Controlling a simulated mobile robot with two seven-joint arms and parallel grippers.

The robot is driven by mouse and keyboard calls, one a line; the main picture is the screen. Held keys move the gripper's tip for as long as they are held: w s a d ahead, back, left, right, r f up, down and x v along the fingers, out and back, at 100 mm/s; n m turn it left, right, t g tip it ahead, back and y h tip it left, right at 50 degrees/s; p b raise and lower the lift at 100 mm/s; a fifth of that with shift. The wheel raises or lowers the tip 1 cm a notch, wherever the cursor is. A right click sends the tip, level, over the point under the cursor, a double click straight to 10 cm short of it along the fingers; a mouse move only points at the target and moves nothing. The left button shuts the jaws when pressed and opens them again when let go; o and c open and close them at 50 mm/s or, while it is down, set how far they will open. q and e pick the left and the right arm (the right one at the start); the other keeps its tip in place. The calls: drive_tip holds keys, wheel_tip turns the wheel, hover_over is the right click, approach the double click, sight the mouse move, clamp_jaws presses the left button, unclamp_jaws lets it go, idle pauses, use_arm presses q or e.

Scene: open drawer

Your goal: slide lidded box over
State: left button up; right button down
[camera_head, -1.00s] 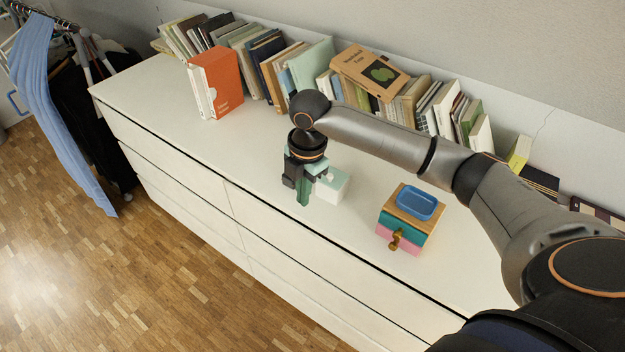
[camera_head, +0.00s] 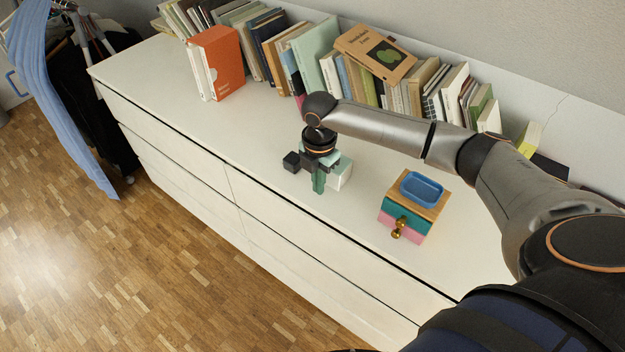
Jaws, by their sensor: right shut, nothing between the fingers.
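The lidded box (camera_head: 342,176) is small and white with a pale mint lid. It stands on top of the white dresser, partly hidden behind my right gripper. My right gripper (camera_head: 318,188) points down at the box's left side, with its green fingers together and nothing between them. It looks very close to the box, but I cannot tell whether it touches. My left gripper is not in view.
A small wooden drawer unit (camera_head: 389,208) with teal and pink fronts stands to the right, a blue tray (camera_head: 422,187) on top. Books (camera_head: 270,50) line the back wall. The white dresser top (camera_head: 150,75) is clear at left.

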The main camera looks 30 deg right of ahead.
sight(346, 157)
drive_tip(key=shift+w+d, duration=0.25)
drive_tip(key=shift+d, duration=0.65)
drive_tip(key=shift+w+d+r, duration=0.1)
drive_tip(key=shift+d, duration=0.2)
drive_tip(key=d, duration=0.1)
drive_tip(key=w+d+p, duration=0.1)
drive_tip(key=d, duration=0.3)
drive_tip(key=shift+w, duration=0.3)
drive_tip(key=d, duration=0.2)
drive_tip(key=w+d, duration=0.1)
drive_tip(key=d, duration=0.1)
drive_tip(key=w+d, duration=0.1)
drive_tip(key=d, duration=0.1)
drive_tip(key=shift+d+b, duration=0.1)
drive_tip(key=shift+b, duration=0.3)
drive_tip(key=a+p, duration=0.2)
drive_tip(key=s+a+p, duration=0.1)
drive_tip(key=p, duration=0.1)
drive_tip(key=shift+s+a+r, duration=0.1)
drive_tip(key=shift+a+r, duration=0.15)
drive_tip(key=shift+a, duration=0.15)
wheel_tip(346, 157, up, 9)
drive_tip(key=shift+r, duration=0.2)
